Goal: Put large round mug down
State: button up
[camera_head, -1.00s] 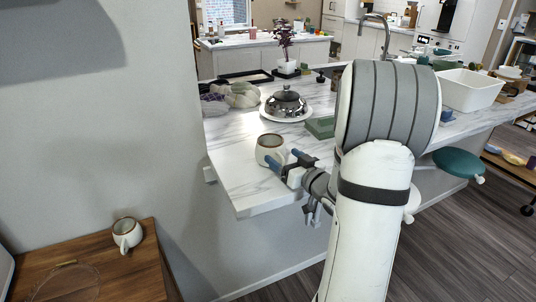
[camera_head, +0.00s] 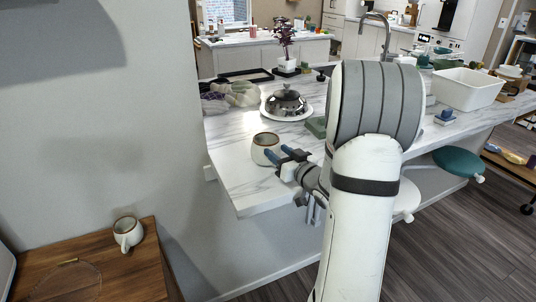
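A large round cream mug with a brown rim (camera_head: 264,149) stands upright on the white marble counter (camera_head: 233,173), near its left front corner. My gripper (camera_head: 277,155) is just to the right of the mug, its two blue-tipped fingers pointing at it. The fingers look spread apart, one above the other in the picture. The near finger overlaps the mug's right edge in the picture, and I cannot tell whether it touches. Another cream mug (camera_head: 127,232) with a handle stands on the wooden cabinet at the lower left.
A silver domed dish (camera_head: 286,103), a green box (camera_head: 317,127) and grey cloth-like items (camera_head: 238,94) sit behind the mug. A white bin (camera_head: 466,89) stands at the right. The counter's front left corner is clear. A grey wall (camera_head: 110,120) fills the left.

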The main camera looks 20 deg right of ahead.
grip_shut()
dwell(0.6)
